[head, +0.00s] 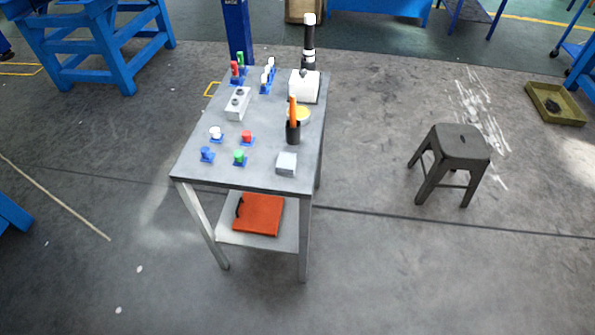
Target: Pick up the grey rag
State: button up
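A small, light grey, square-sided piece (287,163) lies at the near right corner of the grey table (260,180). It looks like the folded grey rag, but at this size I cannot be sure that it is cloth. Nothing covers it, and bare table surface surrounds it. My gripper is not in view.
Behind the grey piece stands a black cup (293,133) with an orange-handled tool. Left of it are small red, green, blue and white parts. A white box (304,87) and a tall black-and-white cylinder (309,40) stand farther back. A stool (459,142) stands right; floor between is clear.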

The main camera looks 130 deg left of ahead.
aim_at(286, 162)
jog(key=u, duration=4.95)
